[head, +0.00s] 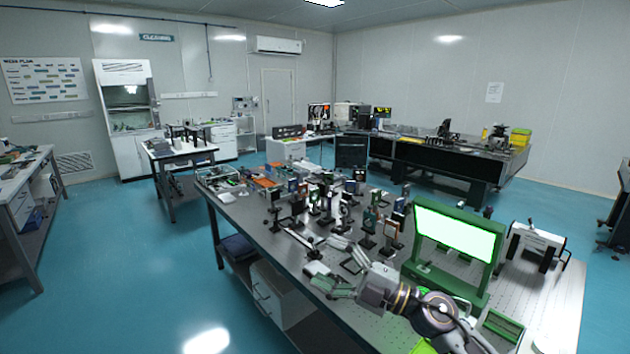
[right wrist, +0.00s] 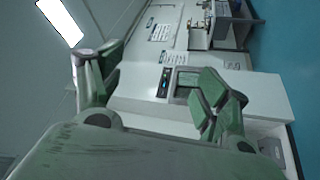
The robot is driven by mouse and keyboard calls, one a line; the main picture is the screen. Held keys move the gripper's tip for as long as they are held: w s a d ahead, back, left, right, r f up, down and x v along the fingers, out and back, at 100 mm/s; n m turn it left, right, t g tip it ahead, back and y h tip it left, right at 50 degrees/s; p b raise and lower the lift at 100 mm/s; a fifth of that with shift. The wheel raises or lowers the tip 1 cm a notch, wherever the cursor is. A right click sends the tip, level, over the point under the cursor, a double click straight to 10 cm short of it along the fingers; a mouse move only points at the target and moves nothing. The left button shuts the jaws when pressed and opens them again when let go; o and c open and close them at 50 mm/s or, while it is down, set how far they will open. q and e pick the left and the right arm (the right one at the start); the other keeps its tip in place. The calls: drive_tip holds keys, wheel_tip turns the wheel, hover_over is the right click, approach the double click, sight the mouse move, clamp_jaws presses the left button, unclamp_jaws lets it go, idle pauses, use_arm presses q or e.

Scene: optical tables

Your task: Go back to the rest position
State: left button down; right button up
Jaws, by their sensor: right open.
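My right gripper (head: 323,262) is over the front part of the optical table (head: 262,262) in the head view, with its arm coming in from the lower right. Its two fingers are spread apart and nothing is between them. In the right wrist view the open fingers of the right gripper (right wrist: 148,65) frame a tilted view of the room, with white cabinets (right wrist: 245,92) beyond. My left gripper is not in the head view.
Several optical mounts (head: 325,205) crowd the table left of and behind the right gripper. A green-framed bright panel (head: 455,233) stands close to my right arm. A white-and-black stand (head: 537,243) is farther right. Open blue floor (head: 130,270) lies to the left.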

drive_tip(key=w+d+m+t+h, duration=0.4)
drive_tip(key=d+m+t+h, duration=0.7)
drive_tip(key=m, duration=0.4)
drive_tip(key=s+d+f+m+g+h, duration=0.3)
drive_tip(key=d+f+m+h, duration=0.2)
drive_tip(key=f, duration=0.5)
drive_tip(key=s+d+f+m+g+h, duration=0.3)
drive_tip(key=d+f+m+g+h, duration=0.15)
drive_tip(key=f, duration=0.55)
drive_tip(key=s+a+f+g+y, duration=0.1)
drive_tip(key=s+f+g, duration=0.3)
drive_tip(key=s+f, duration=0.45)
drive_tip(key=s+f+g+y, duration=0.1)
drive_tip(key=s+f+g, duration=0.4)
drive_tip(key=s, duration=0.6)
drive_tip(key=s+f+g, duration=0.1)
drive_tip(key=s+f, duration=0.2)
drive_tip(key=f, duration=3)
drive_tip(key=s+d+f, duration=0.2)
drive_tip(key=s+f, duration=0.7)
drive_tip(key=s, duration=0.2)
drive_tip(key=s+d+f+g, duration=0.1)
drive_tip(key=s+d+f, duration=0.1)
drive_tip(key=s+f, duration=0.8)
drive_tip(key=shift+s+f, duration=0.15)
drive_tip(key=shift+s, duration=0.45)
